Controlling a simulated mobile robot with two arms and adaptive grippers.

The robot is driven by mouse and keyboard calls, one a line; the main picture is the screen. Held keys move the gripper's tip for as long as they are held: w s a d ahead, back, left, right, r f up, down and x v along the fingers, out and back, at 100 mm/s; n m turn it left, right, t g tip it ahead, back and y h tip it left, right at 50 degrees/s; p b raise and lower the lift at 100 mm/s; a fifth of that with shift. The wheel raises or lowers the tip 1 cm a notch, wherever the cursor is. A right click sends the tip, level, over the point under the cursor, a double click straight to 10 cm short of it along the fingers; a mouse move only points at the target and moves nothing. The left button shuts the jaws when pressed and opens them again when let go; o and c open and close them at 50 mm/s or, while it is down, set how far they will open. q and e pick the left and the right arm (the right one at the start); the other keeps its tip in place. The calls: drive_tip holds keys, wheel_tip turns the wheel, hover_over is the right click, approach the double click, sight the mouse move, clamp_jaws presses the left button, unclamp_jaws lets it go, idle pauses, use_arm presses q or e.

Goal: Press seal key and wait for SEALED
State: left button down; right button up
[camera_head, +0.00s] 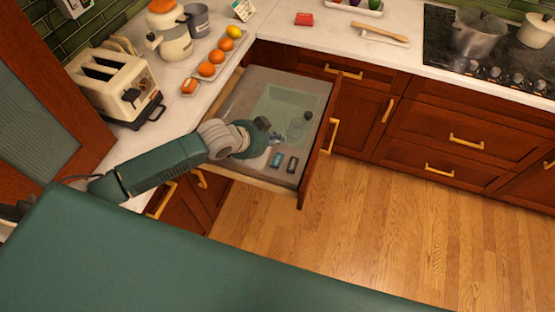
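An open drawer unit (232,168) has a pale inset basin under what looks like a clear cover. Two small dark rectangles, one teal-tinted (277,160) and one black (292,164), sit side by side near its front edge. I cannot read any lettering on them, and no word SEALED is legible. My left arm reaches in from the left, and its gripper (268,131) is over the drawer, just behind the two rectangles. The gripper is small and dark here, so its fingers cannot be told open or shut. I see no contact with the rectangles. My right gripper is out of view.
A toaster (112,84), a kettle (173,43) and a row of oranges (207,69) stand on the counter left of the drawer. A stove with a pot (478,34) is at right. The wooden floor (350,210) is clear.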

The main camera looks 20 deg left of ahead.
sight(277, 161)
use_arm(q)
wheel_tip(277, 161, down, 8)
drive_tip(key=b, duration=0.6)
drive_tip(key=shift+r+b, duration=0.2)
drive_tip(key=shift+b, duration=0.1)
drive_tip(key=shift+f, duration=0.3)
idle(0.6)
drive_tip(key=shift+f, duration=0.4)
drive_tip(key=shift+f+b, duration=0.4)
drive_tip(key=shift+f, duration=0.05)
idle(0.5)
drive_tip(key=shift+r, duration=0.1)
drive_tip(key=shift+r+p, duration=0.75)
drive_tip(key=shift+p, duration=0.15)
